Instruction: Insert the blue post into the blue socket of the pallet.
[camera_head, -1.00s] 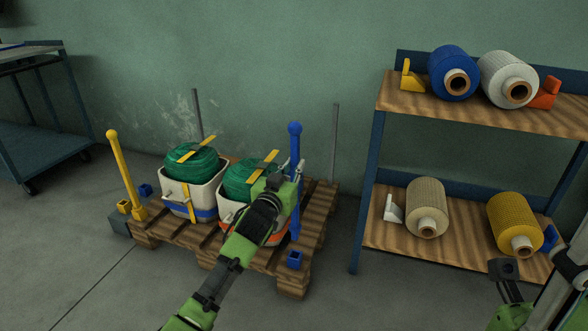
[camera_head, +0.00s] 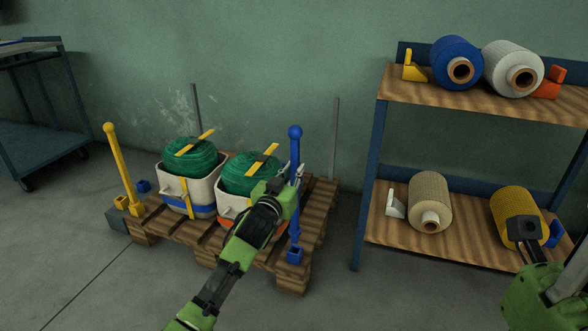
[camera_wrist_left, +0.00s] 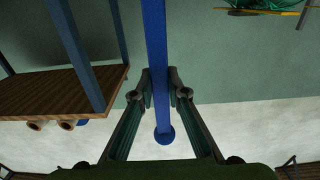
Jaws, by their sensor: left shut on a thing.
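The blue post (camera_head: 295,222) stands upright over the pallet's front right corner, with its ball end on top. My left gripper (camera_head: 292,180) is shut on its upper part. In the left wrist view the post (camera_wrist_left: 156,60) runs between the fingers (camera_wrist_left: 160,92), with its ball towards the bottom of the picture. The blue socket (camera_head: 295,257) is on the front right corner of the pallet (camera_head: 292,284). In the head view the post's lower end meets the socket's top edge; I cannot tell whether it is inside. My right gripper (camera_head: 523,231) is at the right; its fingers are unclear.
Two white crates (camera_head: 173,188) with green netting rolls stand on the pallet beside my left arm. A shelf (camera_head: 455,244) with several rolls stands right. Floor in front is clear.

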